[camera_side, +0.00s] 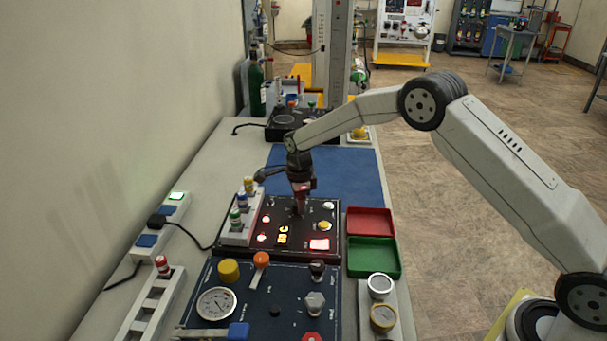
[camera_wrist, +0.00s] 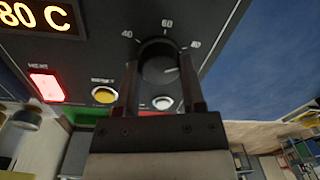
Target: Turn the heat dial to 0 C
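The heat dial (camera_wrist: 158,62) is a round black knob on a dark panel (camera_side: 318,240). Its scale shows 40, 60 and 80 in the wrist view, and its white pointer line is turned toward the 80. The display (camera_wrist: 38,14) reads 80 C; it glows orange in the side view (camera_side: 284,235). My gripper (camera_wrist: 160,82) is down at the panel, one finger on each side of the dial. Both fingers appear flush against the knob, so it looks shut on it. In the side view, my gripper (camera_side: 300,208) hides the dial.
A lit red HEAT button (camera_wrist: 46,86), a yellow button (camera_wrist: 104,94) and a white button (camera_wrist: 162,103) sit near the dial. A rack of small bottles (camera_side: 241,212) stands left of my gripper. Red (camera_side: 371,209) and green (camera_side: 397,257) trays lie right. A blue mat (camera_side: 345,175) is clear behind.

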